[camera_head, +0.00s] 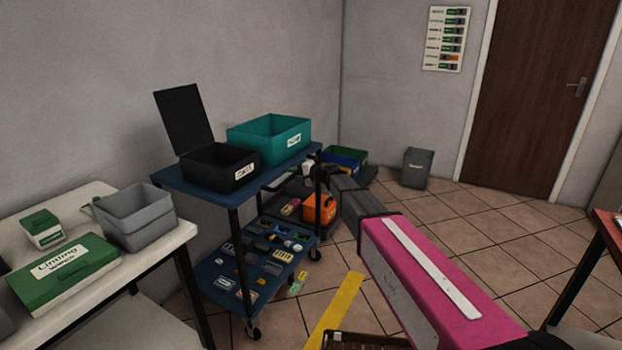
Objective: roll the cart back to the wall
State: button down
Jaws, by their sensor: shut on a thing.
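The cart (183,182) is dark blue with a top shelf, a lower shelf and black posts on casters. It stands beside the left wall, to the right of the white table. A black box with its lid up (222,170) and a teal bin (268,138) sit on its top shelf; the lower shelf holds many small parts. My pink arm reaches from the lower right to the cart's far right end. My gripper (325,172) is there, small and dark, shut on the cart; its fingertips and the exact grip point are mostly hidden.
The white table (100,288) at left holds a grey bin (135,215) and a green case (65,272). An orange box (319,209) and a blue-green crate (346,157) are behind the cart. A grey waste bin (417,168) stands by the far wall. Yellow tape (336,312) marks the floor.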

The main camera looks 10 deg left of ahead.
jog(key=x, duration=0.2)
jog(key=r+x, duration=0.1)
jog(key=x, duration=0.4)
jog(key=shift+w+a+r, duration=0.1)
jog(key=shift+a+r, duration=0.1)
jog(key=c, duration=1.1)
grip_release()
jog(key=shift+a, duration=0.15)
jog(key=shift+o, duration=0.2)
jog(key=v, duration=1)
jog(key=shift+d, duration=0.35)
